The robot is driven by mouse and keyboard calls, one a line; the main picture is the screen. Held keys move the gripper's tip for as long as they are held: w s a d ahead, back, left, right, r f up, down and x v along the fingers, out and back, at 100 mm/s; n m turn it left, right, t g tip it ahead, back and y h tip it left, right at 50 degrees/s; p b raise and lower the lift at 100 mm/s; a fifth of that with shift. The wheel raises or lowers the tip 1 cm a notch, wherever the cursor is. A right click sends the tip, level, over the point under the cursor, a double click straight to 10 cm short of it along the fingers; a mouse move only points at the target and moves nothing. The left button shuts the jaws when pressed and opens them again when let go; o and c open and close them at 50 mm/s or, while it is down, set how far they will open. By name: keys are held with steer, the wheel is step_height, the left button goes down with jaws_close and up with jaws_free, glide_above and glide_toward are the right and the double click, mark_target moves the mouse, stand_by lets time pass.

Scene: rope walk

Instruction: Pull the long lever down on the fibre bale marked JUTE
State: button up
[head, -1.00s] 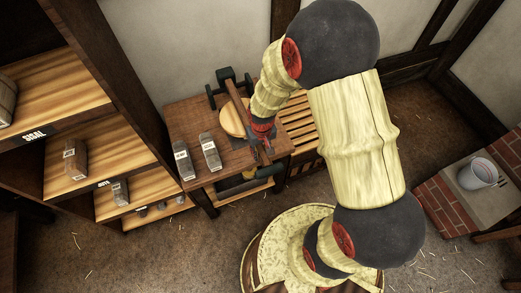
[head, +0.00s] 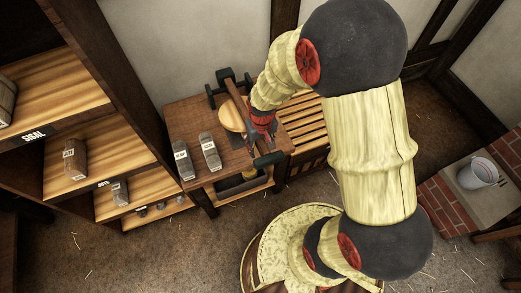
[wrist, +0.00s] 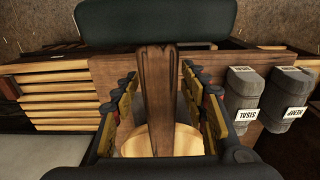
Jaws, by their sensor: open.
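A long wooden lever (head: 240,98) with a dark crossbar grip (head: 269,159) slants over the table press (head: 225,82). In the wrist view the lever (wrist: 158,95) runs between the two fingers of my gripper (wrist: 160,78), and the crossbar (wrist: 155,20) lies beyond the fingertips. My gripper (head: 262,138) is open around the lever; I cannot tell whether a finger touches it. A pale round wooden disc (wrist: 165,142) shows below the lever.
Two grey-brown bales stand on the table, one marked SISAL (wrist: 243,95) and one marked HEMP (wrist: 287,95). Shelves at left hold more bales (head: 74,158). A slatted crate (head: 305,125) adjoins the table. A bucket (head: 477,174) stands at right. Floor in front is clear.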

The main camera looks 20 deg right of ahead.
steer(key=r, duration=0.8)
steer(key=shift+s, duration=0.25)
steer(key=shift+f, duration=0.1)
steer(key=shift+c, duration=0.3)
